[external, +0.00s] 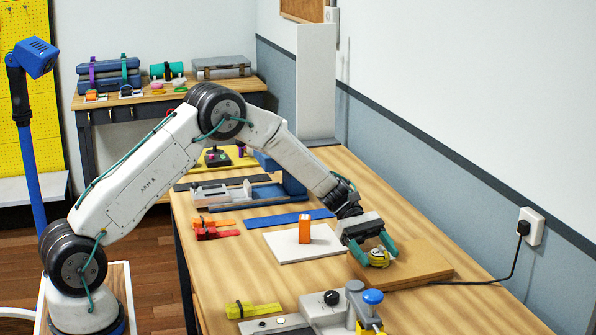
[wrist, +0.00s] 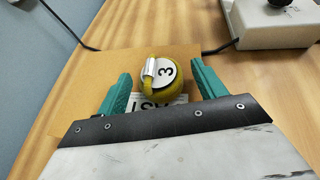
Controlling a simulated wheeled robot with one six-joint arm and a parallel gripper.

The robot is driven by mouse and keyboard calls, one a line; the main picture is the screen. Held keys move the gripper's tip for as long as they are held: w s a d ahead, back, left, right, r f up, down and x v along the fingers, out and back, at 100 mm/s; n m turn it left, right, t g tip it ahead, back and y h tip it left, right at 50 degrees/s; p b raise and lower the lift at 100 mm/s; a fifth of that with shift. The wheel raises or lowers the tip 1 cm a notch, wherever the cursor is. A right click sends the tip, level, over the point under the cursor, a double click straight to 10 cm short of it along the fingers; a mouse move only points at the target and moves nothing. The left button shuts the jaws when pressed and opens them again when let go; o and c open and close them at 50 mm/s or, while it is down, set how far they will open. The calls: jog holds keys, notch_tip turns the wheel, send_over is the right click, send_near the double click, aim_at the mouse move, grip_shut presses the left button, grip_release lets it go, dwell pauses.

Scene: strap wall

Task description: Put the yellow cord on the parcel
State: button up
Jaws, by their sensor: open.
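The yellow cord (external: 378,258) is a small round coil with a silver band and a white disc marked 3; it also shows in the wrist view (wrist: 155,84). It appears to rest on the parcel (external: 425,266), a flat brown cardboard block on the table's right side. The wrist view shows the parcel (wrist: 108,66) under the cord, with a white printed label partly hidden by the cord and my gripper. My gripper (external: 371,252) is open, its green fingers on either side of the cord, with gaps showing between fingers and cord in the wrist view.
A white board with an orange block (external: 305,228) lies left of the parcel. A grey device with a blue knob (external: 372,297) stands in front, beside a yellow-green strap (external: 254,310). A black cable runs from the wall socket (external: 531,226) past the parcel.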

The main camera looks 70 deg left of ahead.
jog(key=v, duration=1.1)
jog(key=s+d+r+m+g+y, duration=0.25)
jog(key=s+d+r+m, duration=0.3)
jog(key=s+r, duration=0.4)
jog(key=s+d+r+m+g+y, duration=0.1)
jog(key=s+d+r+m+y, duration=0.3)
jog(key=s+d+r, duration=0.55)
jog(key=s+a+f+m+t+y, duration=0.1)
jog(key=s+m, duration=0.4)
jog(key=s, duration=1)
jog(key=s+a+f+m+t+y, duration=0.1)
jog(key=s+f+m+y, duration=0.2)
jog(key=s, duration=1.1)
jog(key=m+y, duration=0.2)
jog(key=shift+s+a+f+m+y, duration=0.2)
jog(key=shift+s+a+m+y, duration=0.1)
jog(key=shift+s+m+y, duration=0.05)
